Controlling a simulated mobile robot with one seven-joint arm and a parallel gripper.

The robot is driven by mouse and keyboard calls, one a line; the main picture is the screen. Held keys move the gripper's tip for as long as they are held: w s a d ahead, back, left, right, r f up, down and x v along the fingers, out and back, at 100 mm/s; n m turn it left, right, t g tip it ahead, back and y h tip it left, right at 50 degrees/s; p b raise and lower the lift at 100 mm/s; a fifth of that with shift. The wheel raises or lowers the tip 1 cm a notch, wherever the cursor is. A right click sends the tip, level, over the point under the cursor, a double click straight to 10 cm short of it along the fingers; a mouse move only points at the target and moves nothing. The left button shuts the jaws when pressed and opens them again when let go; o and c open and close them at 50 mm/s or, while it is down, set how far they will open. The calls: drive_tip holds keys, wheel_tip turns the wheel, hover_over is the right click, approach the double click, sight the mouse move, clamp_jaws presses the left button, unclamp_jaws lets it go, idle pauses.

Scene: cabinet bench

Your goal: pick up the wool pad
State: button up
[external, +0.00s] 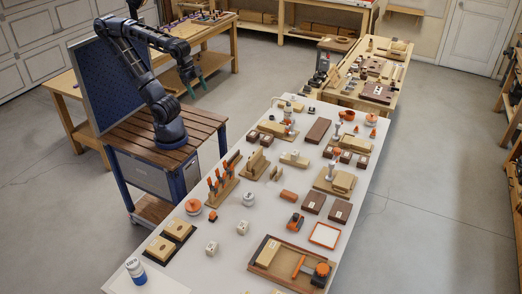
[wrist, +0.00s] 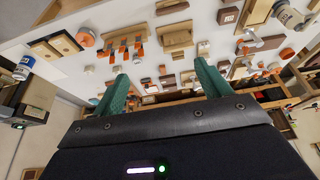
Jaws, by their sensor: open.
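I cannot tell for sure which of the small things on the long white bench (external: 228,266) is the wool pad. A round orange-and-white piece (external: 193,207) lies near its left edge, and a flat white square with an orange border (external: 325,235) lies near its right edge. My gripper (external: 190,80) is raised to the left of the bench's far part, away from these things. In the wrist view my gripper (wrist: 160,72) has its two green fingers wide apart, with nothing held between them. The lower part of that view is covered by my gripper's body.
The bench is crowded with orange-handled tools (external: 220,182), dark brown boxes (external: 313,203), wooden blocks and an orange hand tool (external: 310,270). A blue-and-white can (external: 136,270) stands at the near left corner. A second wooden bench (external: 348,98) adjoins the far end. Open floor lies to the right.

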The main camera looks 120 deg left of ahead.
drive_tip(key=w+a+r, duration=0.2)
drive_tip(key=w+a, duration=0.3)
drive_tip(key=w, duration=0.5)
drive_tip(key=w+a+r, duration=0.2)
drive_tip(key=w+a, duration=0.4)
drive_tip(key=w, duration=0.4)
drive_tip(key=w+a+f+y, duration=0.1)
drive_tip(key=w+a+f, duration=0.1)
drive_tip(key=w+a, duration=0.65)
drive_tip(key=n, duration=0.3)
hover_over(313, 109)
drive_tip(key=s, duration=0.4)
wheel_tip(313, 109, down, 34)
drive_tip(key=x, duration=1)
drive_tip(key=shift+s+a, duration=0.1)
drive_tip(key=shift+a, duration=0.05)
drive_tip(key=shift+c, duration=0.3)
